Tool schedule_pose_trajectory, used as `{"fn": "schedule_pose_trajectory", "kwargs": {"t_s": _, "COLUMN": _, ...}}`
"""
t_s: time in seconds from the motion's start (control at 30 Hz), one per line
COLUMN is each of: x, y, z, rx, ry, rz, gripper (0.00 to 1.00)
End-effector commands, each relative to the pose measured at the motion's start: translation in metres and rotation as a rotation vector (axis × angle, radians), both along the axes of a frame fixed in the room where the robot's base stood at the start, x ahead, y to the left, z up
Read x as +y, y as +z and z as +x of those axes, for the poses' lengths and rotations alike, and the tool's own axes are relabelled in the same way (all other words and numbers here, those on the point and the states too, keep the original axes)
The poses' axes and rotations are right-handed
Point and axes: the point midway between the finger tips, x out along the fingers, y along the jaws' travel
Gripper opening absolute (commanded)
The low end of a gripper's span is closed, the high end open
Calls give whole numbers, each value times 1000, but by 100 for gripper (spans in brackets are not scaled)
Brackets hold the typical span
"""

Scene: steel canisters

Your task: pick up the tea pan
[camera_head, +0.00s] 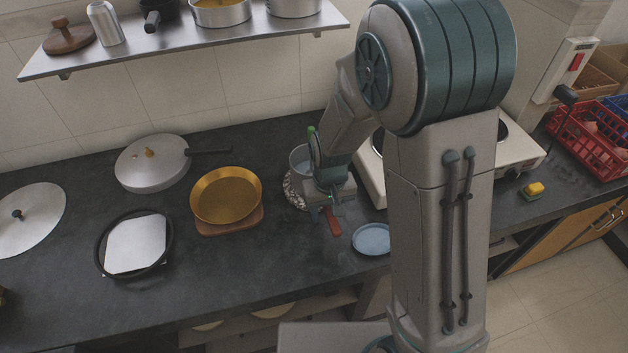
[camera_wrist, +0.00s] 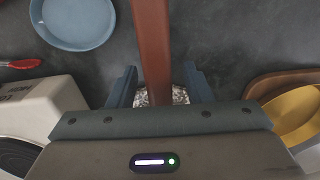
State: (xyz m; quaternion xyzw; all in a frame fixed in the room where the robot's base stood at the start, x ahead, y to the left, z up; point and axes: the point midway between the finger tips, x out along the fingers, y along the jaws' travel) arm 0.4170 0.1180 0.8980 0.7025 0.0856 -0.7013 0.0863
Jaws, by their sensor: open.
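The tea pan (camera_head: 299,158) is a small grey metal pot on the dark counter, partly hidden behind my arm. Its reddish-brown handle (camera_head: 333,222) points toward the front of the counter. In the wrist view the handle (camera_wrist: 151,45) runs down the middle of the picture between my fingers. My gripper (camera_head: 327,204) is over the handle, and its fingers are apart on either side of it in the wrist view (camera_wrist: 161,88). There is a visible gap on both sides. The pot's body is hidden in the wrist view.
A speckled round mat (camera_head: 291,191) lies by the pot. A blue plate (camera_head: 372,240) is right of the handle. A golden pan (camera_head: 226,196) on a wooden board stands left. A white stove (camera_head: 369,172) is on the right, partly behind my arm. A shelf (camera_head: 190,42) hangs above.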

Motion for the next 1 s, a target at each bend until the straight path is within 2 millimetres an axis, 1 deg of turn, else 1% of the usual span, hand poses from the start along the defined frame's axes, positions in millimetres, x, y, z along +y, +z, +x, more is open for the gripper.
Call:
{"fn": "schedule_pose_trajectory", "kwargs": {"t_s": 0.03, "x": 0, "y": 0, "z": 0, "rx": 0, "ry": 0, "rz": 0, "gripper": 45}}
{"fn": "schedule_pose_trajectory", "kwargs": {"t_s": 0.07, "x": 0, "y": 0, "z": 0, "rx": 0, "ry": 0, "rz": 0, "gripper": 40}}
{"fn": "schedule_pose_trajectory", "kwargs": {"t_s": 0.1, "x": 0, "y": 0, "z": 0, "rx": 0, "ry": 0, "rz": 0, "gripper": 29}}
{"fn": "schedule_pose_trajectory", "kwargs": {"t_s": 0.17, "x": 0, "y": 0, "z": 0, "rx": 0, "ry": 0, "rz": 0, "gripper": 12}}
{"fn": "schedule_pose_trajectory", "kwargs": {"t_s": 0.2, "x": 0, "y": 0, "z": 0, "rx": 0, "ry": 0, "rz": 0, "gripper": 1}}
{"fn": "schedule_pose_trajectory", "kwargs": {"t_s": 0.67, "x": 1, "y": 4, "z": 1, "rx": -4, "ry": 0, "rz": 2, "gripper": 0}}
{"fn": "schedule_pose_trajectory", "kwargs": {"t_s": 0.87, "x": 1, "y": 17, "z": 1, "rx": -5, "ry": 0, "rz": 2, "gripper": 0}}
{"fn": "schedule_pose_trajectory", "kwargs": {"t_s": 1.0, "x": 1, "y": 30, "z": 1, "rx": -5, "ry": -1, "rz": 3, "gripper": 0}}
